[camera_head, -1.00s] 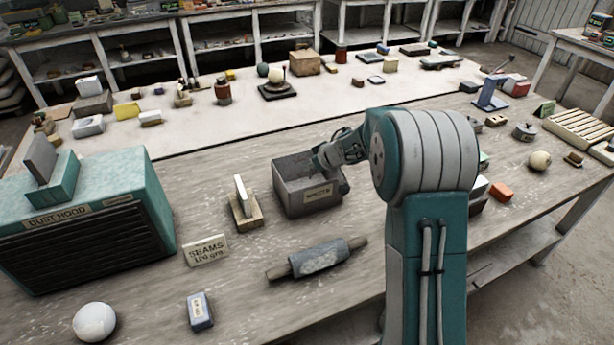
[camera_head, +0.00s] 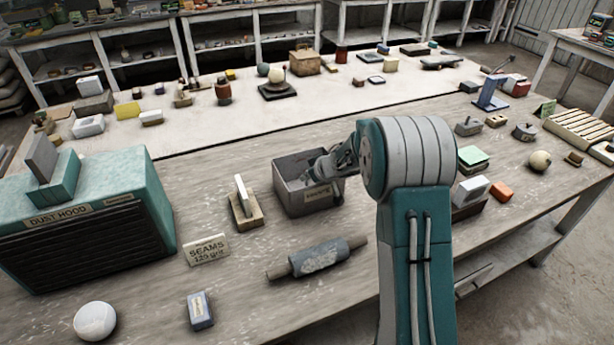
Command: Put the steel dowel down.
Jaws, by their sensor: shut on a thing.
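My gripper (camera_head: 322,170) reaches down at the grey open-topped box (camera_head: 308,199) near the middle of the table, its end at or inside the box's opening. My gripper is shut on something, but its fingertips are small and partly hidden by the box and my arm. I cannot make out the steel dowel itself in this view.
Left of the box stands a wooden block with an upright white piece (camera_head: 244,206). In front lies a grey roller (camera_head: 318,257) with wooden ends. A teal dust hood (camera_head: 100,215), a "SEAMS" card (camera_head: 206,249) and a white sphere (camera_head: 95,321) are at left.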

